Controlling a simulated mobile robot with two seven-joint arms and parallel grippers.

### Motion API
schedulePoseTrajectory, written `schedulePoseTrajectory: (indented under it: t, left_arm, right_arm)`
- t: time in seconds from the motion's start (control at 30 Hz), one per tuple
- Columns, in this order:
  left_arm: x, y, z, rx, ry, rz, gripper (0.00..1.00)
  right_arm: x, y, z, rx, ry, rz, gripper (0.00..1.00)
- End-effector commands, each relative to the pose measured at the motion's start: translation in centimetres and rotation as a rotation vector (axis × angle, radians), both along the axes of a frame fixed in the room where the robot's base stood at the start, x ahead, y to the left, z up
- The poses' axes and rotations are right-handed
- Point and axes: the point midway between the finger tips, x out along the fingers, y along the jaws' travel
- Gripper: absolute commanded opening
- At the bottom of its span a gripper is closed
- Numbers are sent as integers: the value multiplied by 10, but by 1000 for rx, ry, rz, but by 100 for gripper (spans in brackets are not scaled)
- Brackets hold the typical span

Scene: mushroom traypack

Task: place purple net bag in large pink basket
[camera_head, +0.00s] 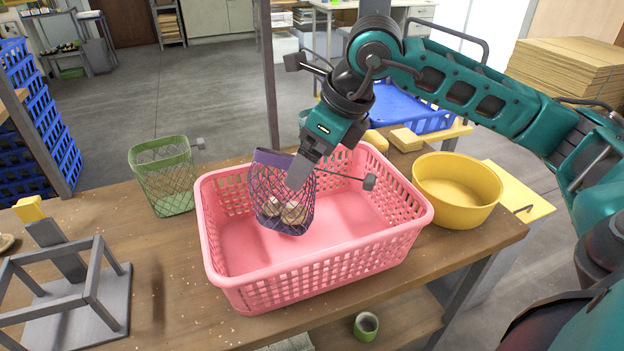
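The purple net bag (284,202) hangs from my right gripper (299,174), which is shut at the bag's upper rim. Pale mushrooms show through the mesh at the bottom of the bag. The bag is over the left middle of the large pink basket (330,274), its lower part inside the basket walls. I cannot tell whether the bag touches the basket floor. No other contents show in the basket. My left gripper is not in view.
A green mesh basket (163,178) stands to the left on the wooden table (180,270). A yellow bowl (458,190) stands to the right. A grey metal frame (75,290) is at the front left. Blue crates (40,140) stack beyond the table's left side.

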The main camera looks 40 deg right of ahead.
Motion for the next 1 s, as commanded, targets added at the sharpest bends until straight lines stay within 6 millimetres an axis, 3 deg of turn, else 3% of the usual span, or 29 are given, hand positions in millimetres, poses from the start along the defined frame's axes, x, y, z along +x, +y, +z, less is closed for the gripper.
schedulePoseTrajectory:
  t: [0.27, 0.63, 0.67, 0.73, 1.0]
  left_arm:
    - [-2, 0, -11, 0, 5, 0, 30]
    - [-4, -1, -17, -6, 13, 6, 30]
    - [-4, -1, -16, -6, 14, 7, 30]
    - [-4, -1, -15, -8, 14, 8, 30]
    - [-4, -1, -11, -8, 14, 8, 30]
  right_arm:
    - [-1, 0, -39, 0, 2, 0, 47]
    - [0, 0, -44, 0, 0, 0, 47]
    - [0, 0, -42, -1, 1, 0, 95]
    - [0, 0, -42, -1, 1, 0, 100]
    - [0, 0, -38, -1, 1, 0, 100]
